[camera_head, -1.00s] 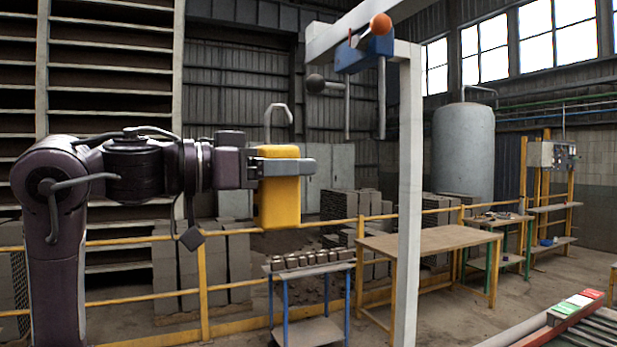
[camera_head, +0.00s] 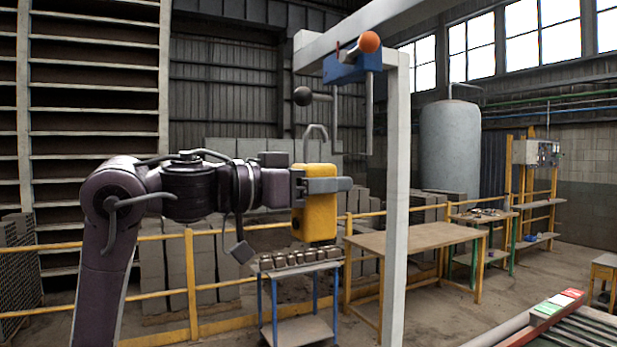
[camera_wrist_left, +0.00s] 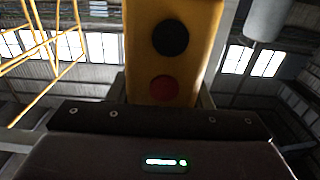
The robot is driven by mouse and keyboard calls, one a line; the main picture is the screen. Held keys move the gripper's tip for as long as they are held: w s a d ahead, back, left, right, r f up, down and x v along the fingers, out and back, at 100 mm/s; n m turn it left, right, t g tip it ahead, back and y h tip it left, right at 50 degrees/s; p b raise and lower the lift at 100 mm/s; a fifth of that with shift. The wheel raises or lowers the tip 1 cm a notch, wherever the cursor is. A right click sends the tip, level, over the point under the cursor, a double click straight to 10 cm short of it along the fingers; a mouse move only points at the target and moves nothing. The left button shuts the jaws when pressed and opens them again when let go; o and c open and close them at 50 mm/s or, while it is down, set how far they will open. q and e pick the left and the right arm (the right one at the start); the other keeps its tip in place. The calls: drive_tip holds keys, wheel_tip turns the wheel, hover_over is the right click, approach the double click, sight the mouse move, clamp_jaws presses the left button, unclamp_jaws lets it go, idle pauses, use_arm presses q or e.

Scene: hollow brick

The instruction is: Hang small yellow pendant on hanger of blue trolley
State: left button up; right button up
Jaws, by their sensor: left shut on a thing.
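My left gripper (camera_head: 322,186) is shut on the small yellow pendant (camera_head: 316,218), a yellow box with a grey hook (camera_head: 317,129) on top, held upright in the air. In the left wrist view the pendant (camera_wrist_left: 172,62) shows a black and a red round button. The blue trolley (camera_head: 352,67) sits on the overhead beam, up and to the right of the pendant. It has an orange ball, a dark ball and grey hanger rods (camera_head: 369,115) pointing down. My right gripper is not in view.
A white post (camera_head: 396,200) carries the beam (camera_head: 350,38) and stands right of the pendant. A small blue-legged table (camera_head: 300,268) with several small blocks is below. A yellow railing (camera_head: 192,280) and a wooden table (camera_head: 415,238) stand behind.

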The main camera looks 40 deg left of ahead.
use_arm(q)
drive_tip(key=w+d+f+p, duration=0.1)
drive_tip(key=w+d+f, duration=0.1)
drive_tip(key=w, duration=0.5)
drive_tip(key=shift+w+d, duration=0.15)
drive_tip(key=shift+d, duration=0.35)
drive_tip(key=shift+f, duration=0.15)
idle(0.4)
drive_tip(key=o, duration=1.3)
drive_tip(key=shift+f, duration=0.1)
